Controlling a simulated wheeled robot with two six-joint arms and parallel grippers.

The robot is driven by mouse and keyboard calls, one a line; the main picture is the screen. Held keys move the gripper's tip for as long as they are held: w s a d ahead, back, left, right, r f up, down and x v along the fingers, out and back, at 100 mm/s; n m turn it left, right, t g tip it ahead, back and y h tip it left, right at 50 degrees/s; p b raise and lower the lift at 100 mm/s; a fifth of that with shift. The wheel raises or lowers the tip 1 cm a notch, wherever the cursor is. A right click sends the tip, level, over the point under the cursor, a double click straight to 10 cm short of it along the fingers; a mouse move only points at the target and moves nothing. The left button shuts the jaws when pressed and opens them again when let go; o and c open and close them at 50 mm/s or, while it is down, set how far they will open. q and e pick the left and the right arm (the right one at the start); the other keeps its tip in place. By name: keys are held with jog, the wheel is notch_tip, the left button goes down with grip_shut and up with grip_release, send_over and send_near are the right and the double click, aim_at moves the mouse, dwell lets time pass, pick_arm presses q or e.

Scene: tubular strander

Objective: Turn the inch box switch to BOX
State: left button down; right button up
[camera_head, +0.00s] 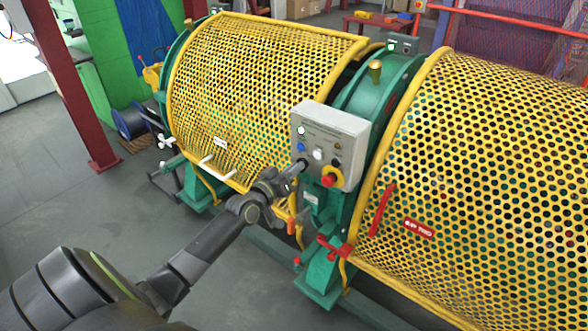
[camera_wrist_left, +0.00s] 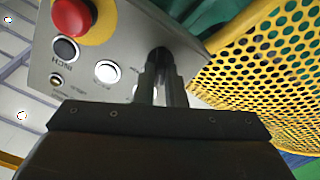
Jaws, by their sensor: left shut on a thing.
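The grey control box (camera_head: 349,133) is mounted between the two yellow mesh guards. My left gripper (camera_head: 298,168) reaches its lower left corner from the front left. In the left wrist view, the box's panel (camera_wrist_left: 120,35) appears turned over, and my left gripper's fingers (camera_wrist_left: 162,72) are shut on a dark switch knob (camera_wrist_left: 160,54) at the panel. The fingers hide most of the knob, so I cannot read which way it points. A black button (camera_wrist_left: 65,48) has the label INCH beside it. My right gripper is in neither view.
A red emergency stop (camera_head: 329,181) on a yellow base sits low on the box, right of my left gripper. A white button (camera_head: 318,153) and a blue one (camera_head: 301,147) are close by. Yellow mesh guards (camera_head: 255,90) flank the box. Grey floor (camera_head: 100,215) is clear at left.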

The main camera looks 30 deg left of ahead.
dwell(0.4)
pick_arm(q)
jog(key=c, duration=1.5)
grip_release()
jog(key=s+a+p, duration=0.1)
jog(key=s+p, duration=0.1)
jog(key=s, duration=1.5)
jog(key=shift+s+a+p, duration=0.2)
jog(key=shift+p, duration=0.15)
